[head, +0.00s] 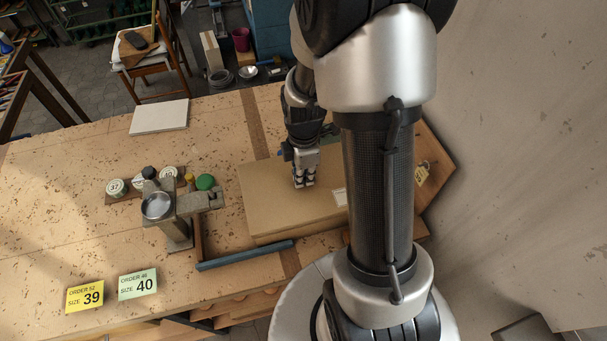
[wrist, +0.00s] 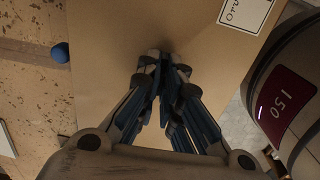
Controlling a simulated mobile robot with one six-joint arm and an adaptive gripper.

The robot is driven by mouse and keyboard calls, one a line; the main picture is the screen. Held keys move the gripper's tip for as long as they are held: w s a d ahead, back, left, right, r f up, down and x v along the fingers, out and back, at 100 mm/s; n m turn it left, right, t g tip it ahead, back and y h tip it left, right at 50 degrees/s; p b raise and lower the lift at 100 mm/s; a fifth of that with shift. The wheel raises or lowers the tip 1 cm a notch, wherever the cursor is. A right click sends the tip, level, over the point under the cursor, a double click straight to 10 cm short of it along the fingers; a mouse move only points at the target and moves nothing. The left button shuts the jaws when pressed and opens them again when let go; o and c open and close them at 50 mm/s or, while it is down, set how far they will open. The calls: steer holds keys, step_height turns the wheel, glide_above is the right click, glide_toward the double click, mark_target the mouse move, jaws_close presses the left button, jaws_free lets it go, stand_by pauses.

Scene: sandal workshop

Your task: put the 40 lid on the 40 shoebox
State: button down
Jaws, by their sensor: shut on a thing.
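A flat brown cardboard lid (head: 275,190) lies level under my gripper (head: 304,184) at the right of the bench. My gripper points down and is shut at the lid's top; the exact part it grips is hidden. In the wrist view the closed fingertips (wrist: 165,62) meet over the plain cardboard lid (wrist: 110,30), with a white label (wrist: 244,12) near its edge. The 40 shoebox cannot be told apart from the lid, and I cannot tell whether the lid touches a box below. My arm hides the right side.
A yellow size 39 card (head: 85,296) and a green size 40 card (head: 138,284) lie front left. A metal stand (head: 172,225), round tins (head: 117,187) and a blue bar (head: 245,255) are left of the cardboard. A pale slab (head: 159,117) lies at the back.

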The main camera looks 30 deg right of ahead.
steer(key=shift+f+b, duration=0.5)
steer(key=shift+f, duration=0.2)
steer(key=c, duration=1.7)
jaws_free()
step_height(320, 180, up, 12)
steer(key=shift+r, duration=0.1)
steer(key=shift+a, duration=0.1)
